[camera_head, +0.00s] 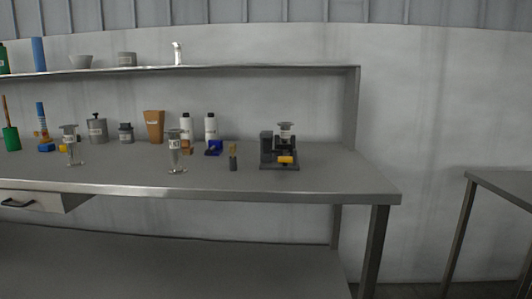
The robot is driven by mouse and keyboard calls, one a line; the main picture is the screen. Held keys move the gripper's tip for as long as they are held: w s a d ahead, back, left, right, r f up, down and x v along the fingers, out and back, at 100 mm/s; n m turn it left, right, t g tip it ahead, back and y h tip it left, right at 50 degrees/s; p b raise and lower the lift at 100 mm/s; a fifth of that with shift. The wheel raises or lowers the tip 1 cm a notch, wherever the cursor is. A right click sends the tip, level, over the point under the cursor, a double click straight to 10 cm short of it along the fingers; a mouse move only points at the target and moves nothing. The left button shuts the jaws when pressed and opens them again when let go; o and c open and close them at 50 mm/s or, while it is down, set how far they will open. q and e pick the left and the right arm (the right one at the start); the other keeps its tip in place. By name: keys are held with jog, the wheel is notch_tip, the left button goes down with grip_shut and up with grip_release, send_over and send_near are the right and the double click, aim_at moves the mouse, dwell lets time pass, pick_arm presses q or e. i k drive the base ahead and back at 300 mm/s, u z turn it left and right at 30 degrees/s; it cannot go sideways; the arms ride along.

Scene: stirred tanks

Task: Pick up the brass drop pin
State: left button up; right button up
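A small upright piece (233,157) with a tan, brass-like top and a dark lower part stands on the workbench (330,182), left of a dark machine (266,147). It may be the brass drop pin, but it is too small to be sure. The machine holds a grey cup-like part (285,128) and has an orange-yellow part (285,159) low at its front. Neither of my grippers is in view.
Two small clear-grey stands (175,150) and (71,143) are on the bench. White bottles (210,128), a brown tapered container (154,125) and grey pots stand behind. A shelf (230,68) runs above. The bench's right end is clear.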

aim_at(233, 146)
jog(key=u, duration=1.65)
jog(key=i, duration=1.1)
jog(key=z, duration=1.9)
